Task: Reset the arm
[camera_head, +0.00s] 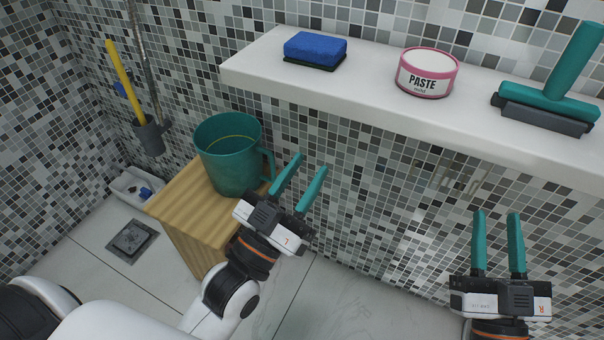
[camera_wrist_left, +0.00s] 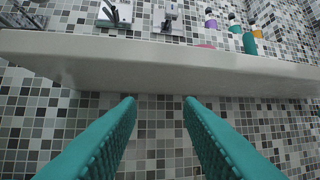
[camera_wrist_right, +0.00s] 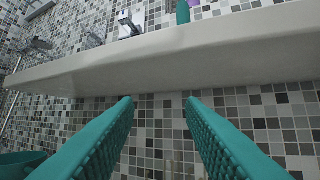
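My left gripper (camera_head: 299,181) is open and empty, just right of the green mug (camera_head: 230,158), its fingers pointing up beside the mug's handle. My right gripper (camera_head: 497,221) is open and empty at the lower right, in front of the tiled wall and below the shelf. Its fingers are also apart in the right wrist view (camera_wrist_right: 160,105), with nothing between them.
A white shelf (camera_head: 400,110) juts from the wall above both grippers. It holds a blue sponge (camera_head: 315,48), a paste tub (camera_head: 427,75) and a teal squeegee (camera_head: 552,98). The mug stands on a wooden stool (camera_head: 192,212). A yellow-handled tool (camera_head: 124,80) hangs at left.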

